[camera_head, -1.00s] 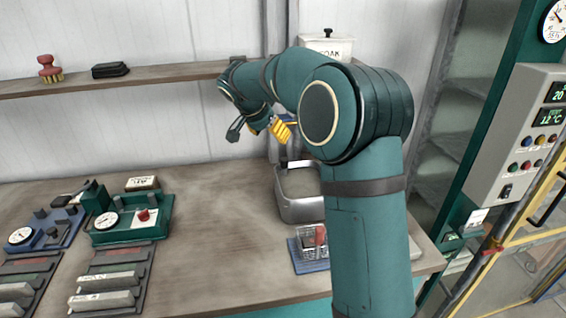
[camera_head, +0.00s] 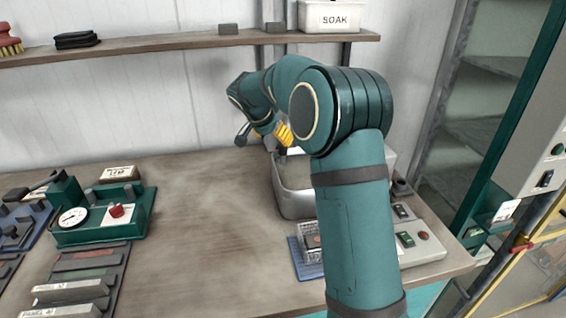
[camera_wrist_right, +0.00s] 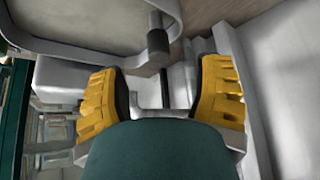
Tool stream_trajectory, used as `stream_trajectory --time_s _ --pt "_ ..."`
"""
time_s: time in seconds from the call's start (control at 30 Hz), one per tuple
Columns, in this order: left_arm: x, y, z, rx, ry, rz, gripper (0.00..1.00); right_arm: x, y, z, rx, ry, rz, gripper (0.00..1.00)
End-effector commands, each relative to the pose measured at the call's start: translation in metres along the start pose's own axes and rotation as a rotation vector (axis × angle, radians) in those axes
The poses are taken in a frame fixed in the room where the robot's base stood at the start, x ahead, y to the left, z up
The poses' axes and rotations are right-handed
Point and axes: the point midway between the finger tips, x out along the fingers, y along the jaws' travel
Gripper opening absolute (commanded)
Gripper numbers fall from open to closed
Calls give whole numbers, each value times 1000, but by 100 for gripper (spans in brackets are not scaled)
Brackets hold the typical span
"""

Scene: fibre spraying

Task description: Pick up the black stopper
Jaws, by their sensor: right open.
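My right gripper (camera_head: 270,136) shows at the far side of the metal basin (camera_head: 291,208), partly hidden behind my own forearm. In the wrist view its two yellow fingers (camera_wrist_right: 165,92) are open and apart. A dark cylindrical piece (camera_wrist_right: 158,45) shows beyond the fingers, close to the edge of a pale basin-like surface; I cannot tell whether it is the black stopper. Grey metal parts show in the gap between the fingers, and nothing is clearly gripped. No black stopper is plainly visible in the head view. My left gripper is not in view.
A shelf (camera_head: 180,44) with a SOAK box (camera_head: 335,17) runs along the wall above. A green gauge unit (camera_head: 105,222) stands on the left of the workbench. A blue tray (camera_head: 304,262) sits in front of the basin. The bench middle is clear.

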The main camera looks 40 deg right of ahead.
Motion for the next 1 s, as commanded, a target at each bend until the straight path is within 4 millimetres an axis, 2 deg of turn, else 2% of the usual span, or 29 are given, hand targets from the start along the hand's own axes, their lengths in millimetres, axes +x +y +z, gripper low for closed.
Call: stream_trajectory --time_s 0.1,0.37,0.7,0.93,0.97,1.0 --pt "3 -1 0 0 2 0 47 16 0 0 0 0 1 65" --pt "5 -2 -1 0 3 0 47 30 1 0 1 0 1 65" --pt "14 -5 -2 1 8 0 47 73 4 0 1 1 0 65" --pt "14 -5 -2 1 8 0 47 74 3 -1 0 1 -2 65" --pt "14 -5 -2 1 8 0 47 74 3 -1 0 1 -2 64" --pt "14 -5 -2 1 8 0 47 74 3 -1 0 1 -2 50"
